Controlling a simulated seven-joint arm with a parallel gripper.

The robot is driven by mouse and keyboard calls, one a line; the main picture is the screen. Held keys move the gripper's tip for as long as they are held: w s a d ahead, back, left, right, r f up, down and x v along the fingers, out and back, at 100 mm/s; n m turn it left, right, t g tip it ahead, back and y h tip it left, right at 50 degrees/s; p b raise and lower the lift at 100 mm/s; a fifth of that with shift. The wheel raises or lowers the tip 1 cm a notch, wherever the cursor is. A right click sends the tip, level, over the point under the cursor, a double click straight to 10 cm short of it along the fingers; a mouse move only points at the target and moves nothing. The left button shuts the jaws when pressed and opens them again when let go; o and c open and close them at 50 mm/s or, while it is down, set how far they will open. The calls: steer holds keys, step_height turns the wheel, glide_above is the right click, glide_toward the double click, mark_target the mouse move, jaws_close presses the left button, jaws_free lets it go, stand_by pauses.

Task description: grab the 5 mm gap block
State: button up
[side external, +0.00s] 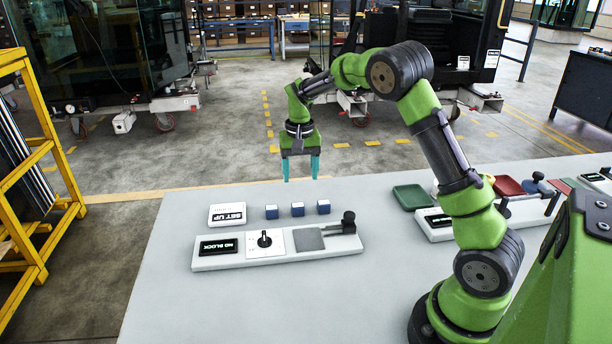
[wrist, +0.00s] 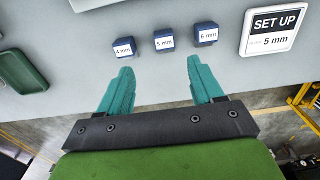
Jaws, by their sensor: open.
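The 5 mm block (wrist: 164,39) is a small dark blue cube with a white label, in the middle of a row of three in the wrist view. The 4 mm block (wrist: 124,47) is on its left and the 6 mm block (wrist: 206,34) on its right. In the side view the middle block (side external: 297,209) sits on the grey table, its label too small to read. My gripper (side external: 300,178) is open and empty, teal fingers pointing down, above the table's far edge behind the row. In the wrist view the fingertips (wrist: 163,70) stop short of the blocks.
A SET UP card reading 5 mm (side external: 227,214) lies left of the row in the side view. A fixture (side external: 278,249) with a "NO BLOCK" display, a knob and a grey pad stands in front. A green tray (side external: 411,197) is to the right.

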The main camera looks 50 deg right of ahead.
glide_above(298, 205)
steer(key=f, duration=0.5)
steer(key=shift+s+d+f, duration=0.1)
steer(key=shift+s+d, duration=0.15)
steer(key=shift+w+a+f, duration=0.1)
steer(key=shift+w+f, duration=0.05)
steer(key=shift+f, duration=1.25)
steer(key=shift+w+a+f, duration=0.1)
steer(key=shift+w+f, duration=0.05)
steer(key=shift+f, duration=1.2)
steer(key=shift+c, duration=0.3)
steer(key=shift+r, duration=0.1)
steer(key=c, duration=1)
